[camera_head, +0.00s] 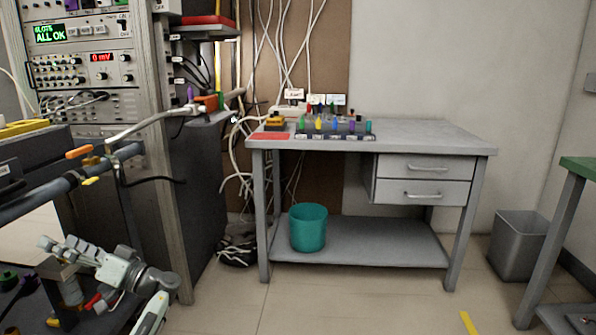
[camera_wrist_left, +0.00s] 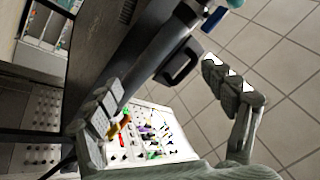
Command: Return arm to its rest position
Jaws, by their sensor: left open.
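My left gripper (camera_head: 58,262) is at the lower left of the head view, with its grey and white wrist behind it at the bottom edge. In the left wrist view the gripper (camera_wrist_left: 163,85) has its two padded fingers spread wide apart with nothing held between them. Beyond the fingers the wrist view shows a dark pipe-like structure, a pale panel with small coloured parts, and tiled floor. My right gripper is in neither view.
An instrument rack (camera_head: 95,75) and dark pipework (camera_head: 70,182) stand close to the left gripper. A grey workbench (camera_head: 410,135) with drawers is farther back, a teal bucket (camera_head: 308,228) on its lower shelf. A grey bin (camera_head: 520,245) stands right. The middle floor is clear.

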